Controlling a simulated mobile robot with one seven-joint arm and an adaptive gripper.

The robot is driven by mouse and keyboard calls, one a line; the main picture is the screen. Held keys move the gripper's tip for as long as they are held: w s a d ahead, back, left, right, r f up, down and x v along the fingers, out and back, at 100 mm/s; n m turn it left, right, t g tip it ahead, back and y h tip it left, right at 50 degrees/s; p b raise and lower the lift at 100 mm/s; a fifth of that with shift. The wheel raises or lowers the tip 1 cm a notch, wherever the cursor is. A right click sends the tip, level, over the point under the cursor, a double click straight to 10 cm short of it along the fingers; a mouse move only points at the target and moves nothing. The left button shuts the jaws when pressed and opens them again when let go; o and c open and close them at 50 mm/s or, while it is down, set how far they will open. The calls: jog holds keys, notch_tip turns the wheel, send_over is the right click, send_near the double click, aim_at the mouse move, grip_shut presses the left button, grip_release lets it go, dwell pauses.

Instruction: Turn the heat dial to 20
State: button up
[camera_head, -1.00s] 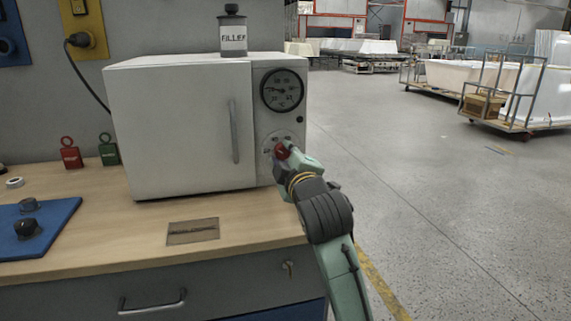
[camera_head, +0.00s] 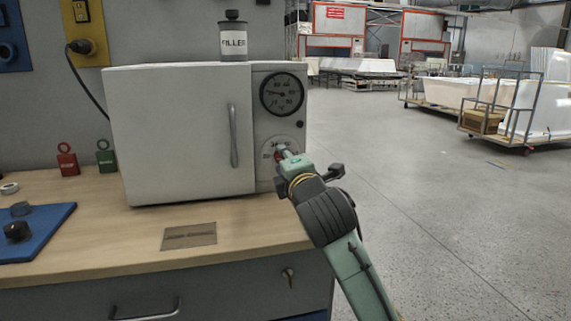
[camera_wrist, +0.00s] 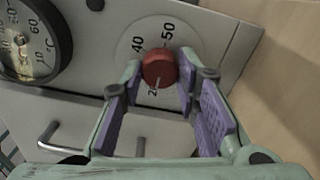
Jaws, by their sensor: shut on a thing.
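The heat dial is a red round knob (camera_wrist: 158,68) on a pale scale plate on the front of the white oven (camera_head: 180,130). In the wrist view the numbers 40 and 50 show beside it, and a partly covered number that looks like 20 sits just below it.
A round temperature gauge (camera_head: 283,94) sits above the dial. A filler can (camera_head: 233,38) stands on the oven. Open floor lies to the right.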

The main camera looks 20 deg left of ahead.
dwell(0.4)
jog(key=o, duration=1.2)
jog(key=shift+c, duration=0.2)
jog(key=v, duration=1.2)
